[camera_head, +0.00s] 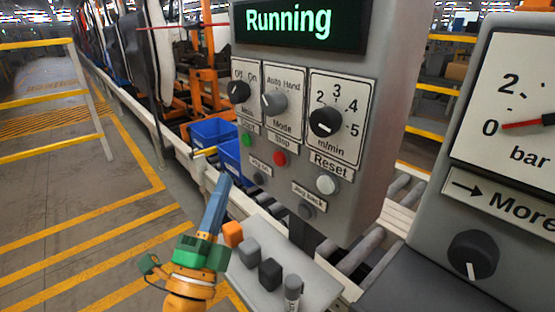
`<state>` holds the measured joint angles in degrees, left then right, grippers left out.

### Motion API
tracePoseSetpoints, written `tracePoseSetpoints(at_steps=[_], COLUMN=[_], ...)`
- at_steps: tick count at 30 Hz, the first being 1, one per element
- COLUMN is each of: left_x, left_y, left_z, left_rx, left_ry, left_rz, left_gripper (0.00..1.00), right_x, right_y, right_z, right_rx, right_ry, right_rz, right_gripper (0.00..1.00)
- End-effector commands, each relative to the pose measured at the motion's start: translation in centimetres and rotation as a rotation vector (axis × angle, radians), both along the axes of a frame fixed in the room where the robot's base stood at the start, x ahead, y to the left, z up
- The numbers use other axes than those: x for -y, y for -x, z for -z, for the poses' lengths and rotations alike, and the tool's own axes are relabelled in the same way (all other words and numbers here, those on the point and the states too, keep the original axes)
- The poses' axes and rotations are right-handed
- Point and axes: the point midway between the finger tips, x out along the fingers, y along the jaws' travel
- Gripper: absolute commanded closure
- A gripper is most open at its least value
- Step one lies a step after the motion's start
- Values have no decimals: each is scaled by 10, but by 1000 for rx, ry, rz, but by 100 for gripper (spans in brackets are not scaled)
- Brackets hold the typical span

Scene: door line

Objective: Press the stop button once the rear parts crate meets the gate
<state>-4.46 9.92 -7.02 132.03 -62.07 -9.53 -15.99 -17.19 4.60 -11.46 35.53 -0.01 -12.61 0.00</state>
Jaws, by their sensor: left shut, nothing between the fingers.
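The red stop button (280,158) is on the grey control panel (374,100), between the green button (246,140) and the white reset button (326,184). The panel's display (290,22) reads "Running". Two blue crates stand on the line left of the panel: a farther one (208,131) and a nearer one (231,158), partly hidden by the panel. A small yellow bar (205,151) shows beside them; I cannot tell whether it is the gate or touches a crate. My left gripper (222,183) is shut and empty, below and left of the stop button, apart from it. My right gripper is not in view.
A small grey shelf (324,290) below the panel holds dark blocks (270,273) and a grey cylinder (292,291). A gauge cabinet (430,190) stands at the right. Yellow railings (50,100) and striped open floor lie at the left.

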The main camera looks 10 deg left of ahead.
Motion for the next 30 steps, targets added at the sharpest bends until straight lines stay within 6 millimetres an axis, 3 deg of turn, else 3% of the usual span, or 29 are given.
tracePoseSetpoints(at_steps=[7, 21, 30], left_x=[4, 44, 54], left_y=[-7, -59, -70], left_z=[1, 3, 1], left_rx=[0, -2, -2], left_ry=[3, 5, 4], left_rz=[-1, -1, 1], left_gripper=[100, 100, 100], right_x=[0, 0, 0], right_y=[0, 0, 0], right_z=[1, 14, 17], right_rx=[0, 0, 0], right_ry=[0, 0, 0], right_rz=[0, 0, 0], right_gripper=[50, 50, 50])
